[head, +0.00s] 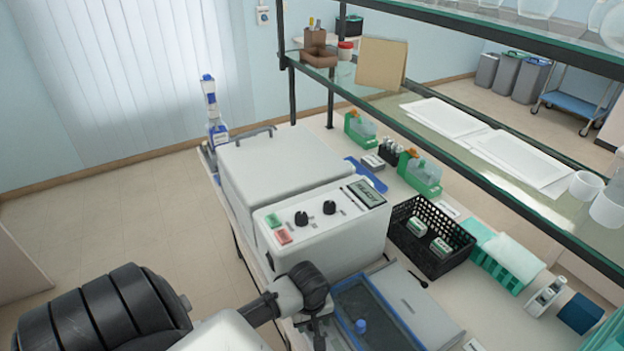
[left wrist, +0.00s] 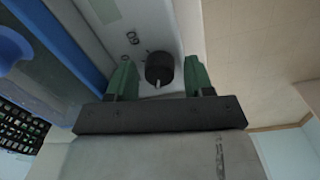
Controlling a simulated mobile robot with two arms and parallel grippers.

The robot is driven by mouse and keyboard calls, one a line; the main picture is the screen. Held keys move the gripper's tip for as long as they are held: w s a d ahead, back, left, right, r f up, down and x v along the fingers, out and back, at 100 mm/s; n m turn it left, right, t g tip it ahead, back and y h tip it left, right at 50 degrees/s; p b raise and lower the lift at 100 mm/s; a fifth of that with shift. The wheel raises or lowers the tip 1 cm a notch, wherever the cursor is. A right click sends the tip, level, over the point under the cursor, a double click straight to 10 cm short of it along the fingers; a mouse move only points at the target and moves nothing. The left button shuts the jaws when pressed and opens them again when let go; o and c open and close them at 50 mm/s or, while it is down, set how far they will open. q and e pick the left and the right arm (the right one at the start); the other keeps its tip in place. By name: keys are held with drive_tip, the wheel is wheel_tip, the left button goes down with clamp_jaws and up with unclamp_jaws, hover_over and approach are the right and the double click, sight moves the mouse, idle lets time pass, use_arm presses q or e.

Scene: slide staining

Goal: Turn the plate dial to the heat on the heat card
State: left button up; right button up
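The dial (left wrist: 160,70) is a round black knob with a pale pointer mark, on a light panel in the left wrist view. The pointer mark shows on its lower side, toward my gripper's body. A printed 60 and other small marks sit up and left of it. My left gripper (left wrist: 159,63) has its two green fingers apart, one on each side of the dial, with a gap on both sides. In the head view, my left arm reaches over the front of a blue-rimmed device (head: 345,297), and the dial is hidden there. I cannot make out a heat card.
A white machine (head: 320,235) with two black knobs and a READY display stands behind. A black basket (head: 403,236) with small boxes, a green rack (head: 508,262) and green-based bottles stand to the right. A glass shelf (head: 450,150) runs above the bench.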

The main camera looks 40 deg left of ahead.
use_arm(q)
drive_tip(key=c, duration=0.7)
drive_tip(key=shift+c, duration=0.3)
use_arm(e)
drive_tip(key=shift+s+d, duration=0.2)
drive_tip(key=shift+d, duration=0.05)
